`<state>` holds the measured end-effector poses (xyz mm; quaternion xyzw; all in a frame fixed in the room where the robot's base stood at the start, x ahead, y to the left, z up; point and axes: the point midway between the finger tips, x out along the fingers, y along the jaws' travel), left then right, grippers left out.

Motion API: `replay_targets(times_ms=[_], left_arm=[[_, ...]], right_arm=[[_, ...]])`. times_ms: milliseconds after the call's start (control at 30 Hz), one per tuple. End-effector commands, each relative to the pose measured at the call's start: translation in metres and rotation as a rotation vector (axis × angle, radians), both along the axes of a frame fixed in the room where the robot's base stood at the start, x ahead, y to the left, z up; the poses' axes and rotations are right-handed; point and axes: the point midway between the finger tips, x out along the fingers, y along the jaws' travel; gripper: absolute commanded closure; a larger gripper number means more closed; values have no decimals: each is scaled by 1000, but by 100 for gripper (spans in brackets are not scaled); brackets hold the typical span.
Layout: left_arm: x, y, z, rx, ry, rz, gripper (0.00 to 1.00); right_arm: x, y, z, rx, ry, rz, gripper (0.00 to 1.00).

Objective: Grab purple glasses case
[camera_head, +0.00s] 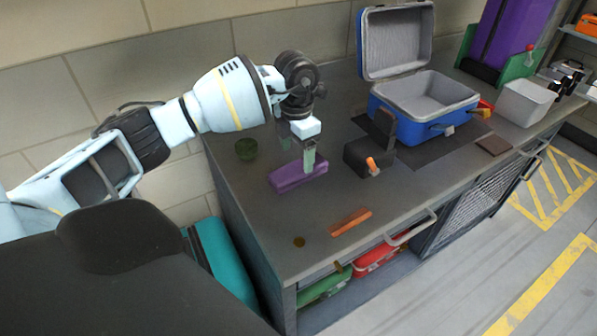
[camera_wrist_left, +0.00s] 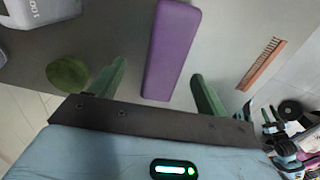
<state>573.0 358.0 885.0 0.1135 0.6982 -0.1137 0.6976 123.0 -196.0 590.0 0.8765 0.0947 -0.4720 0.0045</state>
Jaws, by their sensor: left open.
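The purple glasses case (camera_head: 299,175) lies on the dark worktop near its left end, below my left gripper. My left gripper (camera_head: 308,162) points down at the case, and one green finger shows in front of it in the head view. In the left wrist view the purple case (camera_wrist_left: 172,50) lies lengthwise between the two green fingers of my left gripper (camera_wrist_left: 160,88). The fingers are apart, with a gap to the case on each side. The exact height of the fingertips is hard to tell. My right gripper is not in view.
A green round object (camera_head: 246,149) stands left of the case. A brown comb (camera_head: 351,222) lies towards the front edge. A black box (camera_head: 369,158) and an open blue case (camera_head: 412,125) stand to the right. A wall is behind.

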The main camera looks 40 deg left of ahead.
Motion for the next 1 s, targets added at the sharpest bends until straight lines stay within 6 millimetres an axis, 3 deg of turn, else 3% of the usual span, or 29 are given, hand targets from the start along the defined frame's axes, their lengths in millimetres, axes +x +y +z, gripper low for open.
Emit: replay_targets(times_ms=[433,733,1000], left_arm=[[-3,-7,-47,-1,1,0,24],[-3,-7,-51,-1,-1,0,24],[-2,-7,-51,-1,-1,0,58]], right_arm=[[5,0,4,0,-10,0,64],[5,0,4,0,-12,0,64],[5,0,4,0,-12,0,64]])
